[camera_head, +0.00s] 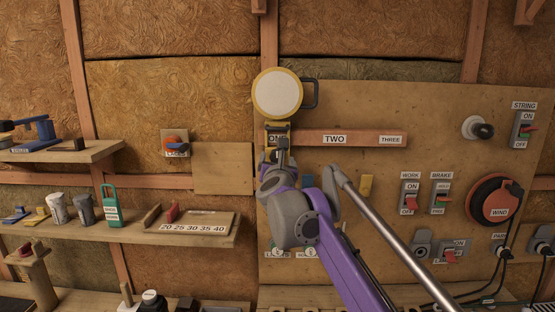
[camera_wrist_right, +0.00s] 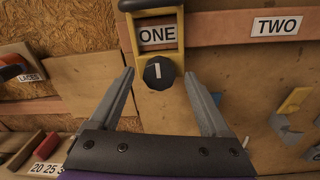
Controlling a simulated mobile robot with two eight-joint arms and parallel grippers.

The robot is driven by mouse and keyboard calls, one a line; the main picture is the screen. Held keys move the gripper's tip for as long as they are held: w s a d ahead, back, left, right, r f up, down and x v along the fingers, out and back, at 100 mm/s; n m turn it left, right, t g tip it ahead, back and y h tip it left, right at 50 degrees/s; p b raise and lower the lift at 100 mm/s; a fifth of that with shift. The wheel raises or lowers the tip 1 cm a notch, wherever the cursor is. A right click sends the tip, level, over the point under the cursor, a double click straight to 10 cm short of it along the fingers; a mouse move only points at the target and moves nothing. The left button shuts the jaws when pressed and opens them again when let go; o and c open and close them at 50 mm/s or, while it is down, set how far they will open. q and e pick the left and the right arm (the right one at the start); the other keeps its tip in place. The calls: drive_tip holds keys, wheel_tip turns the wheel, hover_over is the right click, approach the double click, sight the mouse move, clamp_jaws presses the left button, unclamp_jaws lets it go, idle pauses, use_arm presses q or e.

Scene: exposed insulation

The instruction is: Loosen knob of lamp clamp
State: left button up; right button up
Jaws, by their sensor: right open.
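The lamp (camera_head: 278,93) has a round white face with a yellow rim and hangs on the wall board. Its yellow clamp (camera_wrist_right: 153,30) sits over the rail at the label ONE. Below the label, a dark round knob (camera_wrist_right: 158,72) with a white mark shows in the right wrist view. My right gripper (camera_wrist_right: 160,74) is open, with one finger on each side of the knob and a gap visible on both sides. In the head view my right gripper (camera_head: 283,146) covers most of the knob and the lower clamp. My left gripper is not in view.
The wooden rail (camera_head: 365,139) continues right with labels TWO and THREE.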

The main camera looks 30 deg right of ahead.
drive_tip(key=shift+w+d, duration=0.2)
drive_tip(key=shift+w, duration=0.15)
drive_tip(key=shift+c, duration=0.3)
clamp_jaws()
